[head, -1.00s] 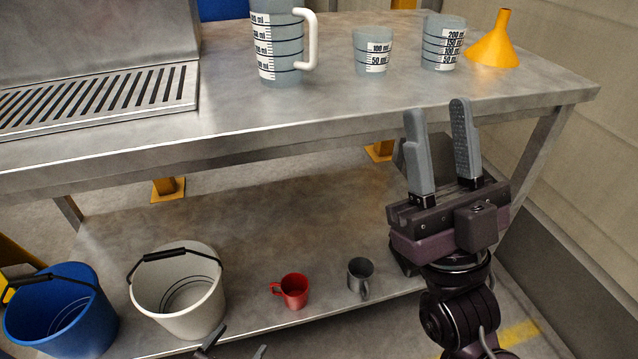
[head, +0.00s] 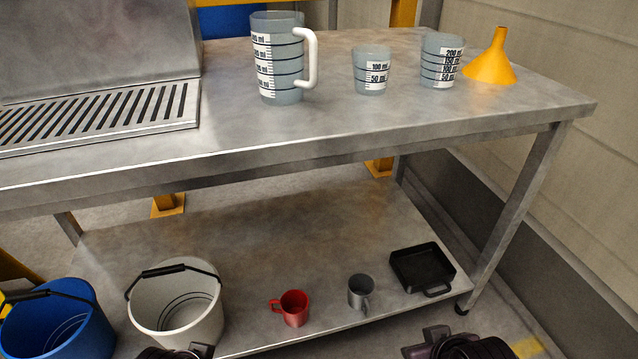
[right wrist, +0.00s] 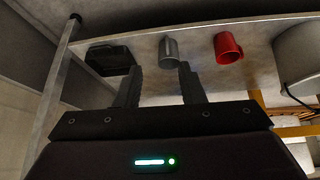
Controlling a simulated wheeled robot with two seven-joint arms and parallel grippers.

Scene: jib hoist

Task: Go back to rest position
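My right gripper (right wrist: 158,85) shows in the right wrist view with its two fingers spread apart and nothing between them. Beyond it, the grey mug (right wrist: 171,50) and the black tray (right wrist: 108,56) stand on the lower shelf, apart from the fingers. In the head view only dark parts of my arms show at the bottom edge, and the fingers of both grippers are out of that view.
The steel table (head: 400,120) holds a large measuring jug (head: 277,60), two measuring cups (head: 371,72) (head: 441,62) and a yellow funnel (head: 491,62). The lower shelf (head: 240,235) holds a white bucket (head: 175,305), a red mug (head: 292,308), the grey mug (head: 360,291) and black tray (head: 422,268). A blue bucket (head: 60,325) stands left.

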